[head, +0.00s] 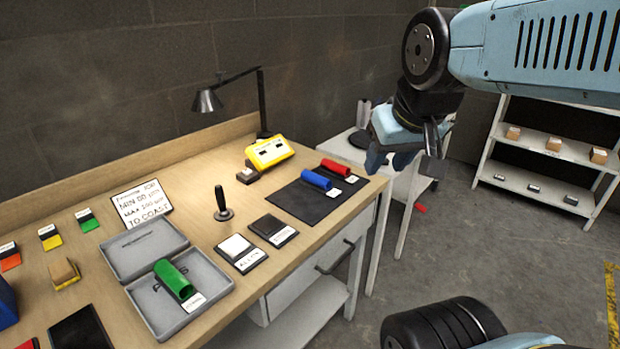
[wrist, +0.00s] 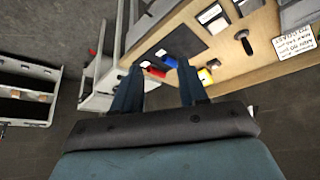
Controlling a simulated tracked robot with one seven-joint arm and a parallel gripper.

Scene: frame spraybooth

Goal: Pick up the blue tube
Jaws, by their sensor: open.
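The blue tube (head: 316,179) lies on a dark mat (head: 290,200) near the right end of the wooden workbench, with a small white label beside it. A red tube (head: 335,167) lies just behind it on the same mat. In the wrist view the blue tube (wrist: 170,61) shows between my fingers, small and distant, with the red tube (wrist: 155,72) beside it. My gripper (wrist: 157,80) is open and empty. In the head view my gripper (head: 390,158) hangs in the air to the right of the bench, apart from both tubes.
A green tube (head: 174,280) lies in an open grey case (head: 150,305). A yellow device (head: 270,152), a desk lamp (head: 207,101) and a dark upright handle (head: 222,204) stand on the bench. A white side table (head: 345,150) and a shelf (head: 545,165) stand to the right.

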